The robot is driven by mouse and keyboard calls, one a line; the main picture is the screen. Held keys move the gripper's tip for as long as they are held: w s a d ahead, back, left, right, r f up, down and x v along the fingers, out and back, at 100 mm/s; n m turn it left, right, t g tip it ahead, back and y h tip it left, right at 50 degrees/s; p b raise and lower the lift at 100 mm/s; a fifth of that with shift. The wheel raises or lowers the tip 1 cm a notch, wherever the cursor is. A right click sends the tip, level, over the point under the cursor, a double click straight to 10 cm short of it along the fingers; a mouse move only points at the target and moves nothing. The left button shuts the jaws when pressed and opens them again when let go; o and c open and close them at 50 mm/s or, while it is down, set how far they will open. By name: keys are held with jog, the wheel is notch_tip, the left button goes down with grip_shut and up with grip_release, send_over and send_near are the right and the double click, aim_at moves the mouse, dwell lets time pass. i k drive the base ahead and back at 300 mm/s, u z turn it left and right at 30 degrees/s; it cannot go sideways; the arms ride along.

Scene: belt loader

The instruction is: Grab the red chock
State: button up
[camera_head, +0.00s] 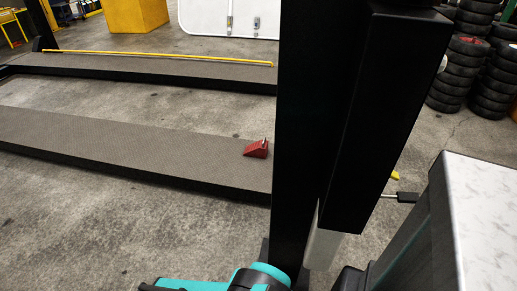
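The red chock (257,149) is a small wedge sitting on the nearer dark ramp (130,145), near that ramp's right end. Its low side points left. The black column stands just to the right of the chock. A teal and black part, which looks like my arm, shows at the bottom edge of the view, well below the chock and apart from it. My gripper's fingers are not visible in this view.
A second ramp (150,68) with a yellow bar (160,56) lies behind. Stacked tyres (465,70) stand at the upper right. A marble-patterned countertop (485,215) is at the right. The concrete floor (90,235) at the lower left is clear.

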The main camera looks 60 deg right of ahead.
aim_at(260, 150)
jog(key=z, duration=0.55)
jog(key=i, duration=0.85)
jog(key=z, duration=0.6)
jog(key=i, duration=1.65)
jog(key=z, duration=0.25)
